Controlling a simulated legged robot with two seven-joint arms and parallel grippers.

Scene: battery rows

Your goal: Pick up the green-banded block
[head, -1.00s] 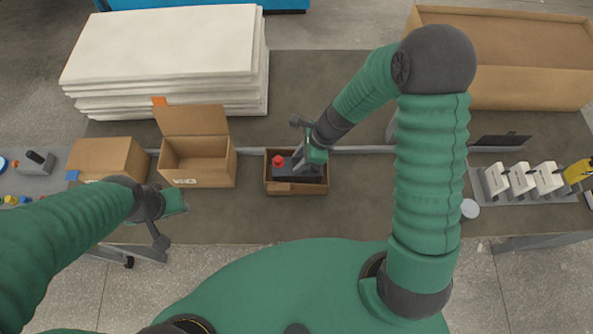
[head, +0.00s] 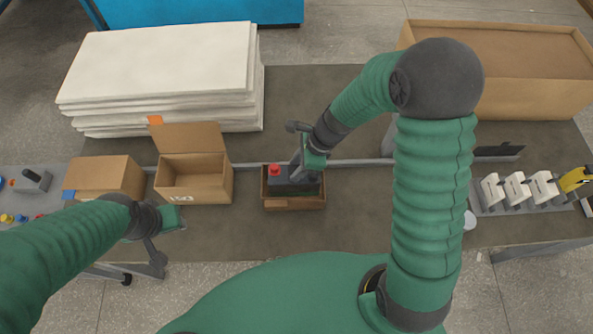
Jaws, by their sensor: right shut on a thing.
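The green-banded block (head: 297,188) is dark, with a red knob (head: 275,170) on top at its left end and a green band along its near side. It is in or just above a small open cardboard box (head: 293,204) at the middle of the table. My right gripper (head: 305,172) is shut on the block from above, at the right of the red knob. Its fingertips are partly hidden. My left gripper (head: 160,250) hangs at the table's near left edge, away from the block. Its jaws are too unclear to read.
An open cardboard box (head: 185,192) and a closed one (head: 100,175) stand to the left. White slabs (head: 160,65) are stacked at the back left. A large carton (head: 530,95) stands at the back right. A rack of white blocks (head: 515,190) is at the right.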

